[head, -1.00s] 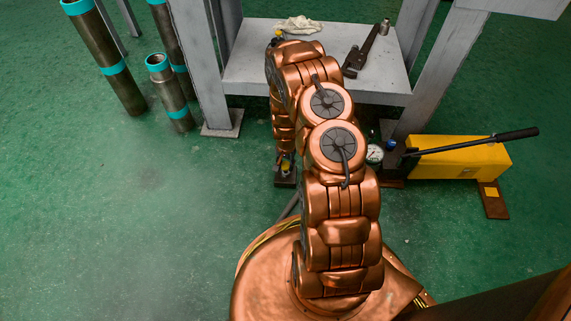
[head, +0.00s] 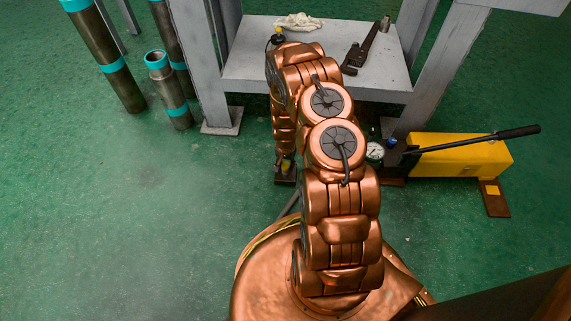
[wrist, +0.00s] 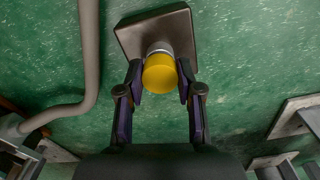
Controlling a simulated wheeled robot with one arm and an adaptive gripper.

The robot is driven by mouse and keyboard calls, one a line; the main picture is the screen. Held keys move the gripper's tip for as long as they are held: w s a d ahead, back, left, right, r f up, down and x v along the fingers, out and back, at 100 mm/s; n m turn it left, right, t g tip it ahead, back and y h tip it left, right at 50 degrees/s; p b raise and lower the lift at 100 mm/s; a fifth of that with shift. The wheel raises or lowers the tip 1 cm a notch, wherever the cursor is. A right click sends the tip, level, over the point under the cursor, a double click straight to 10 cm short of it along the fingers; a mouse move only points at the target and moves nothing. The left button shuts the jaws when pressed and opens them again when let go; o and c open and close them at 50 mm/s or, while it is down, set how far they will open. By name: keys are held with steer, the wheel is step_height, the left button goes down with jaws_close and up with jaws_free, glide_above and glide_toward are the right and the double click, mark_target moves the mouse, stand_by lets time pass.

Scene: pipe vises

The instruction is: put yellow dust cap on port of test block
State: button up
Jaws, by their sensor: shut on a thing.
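The yellow dust cap (wrist: 160,76) sits between the two dark fingers of my gripper (wrist: 159,84) in the wrist view. My gripper is shut on it. The silvery port (wrist: 159,47) shows just beyond the cap, in line with it, on the square grey-brown test block (wrist: 132,34). The cap hides most of the port, and I cannot tell whether it is seated or just above. In the head view, the test block (head: 285,181) stands on the floor below the end of my arm, with a bit of the yellow cap (head: 287,164) above it.
A grey hose or pipe (wrist: 90,60) curves left of the block in the wrist view. A yellow hand pump (head: 460,156) with a gauge (head: 375,151) is to the right. A grey stand's shelf (head: 330,77) holds a pipe wrench (head: 361,50) and a rag. Open green floor lies left.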

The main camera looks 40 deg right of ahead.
mark_target(286, 165)
steer(key=shift+f, duration=0.45)
steer(key=o, duration=1)
steer(key=shift+r, duration=0.15)
steer(key=shift+r, duration=5.9)
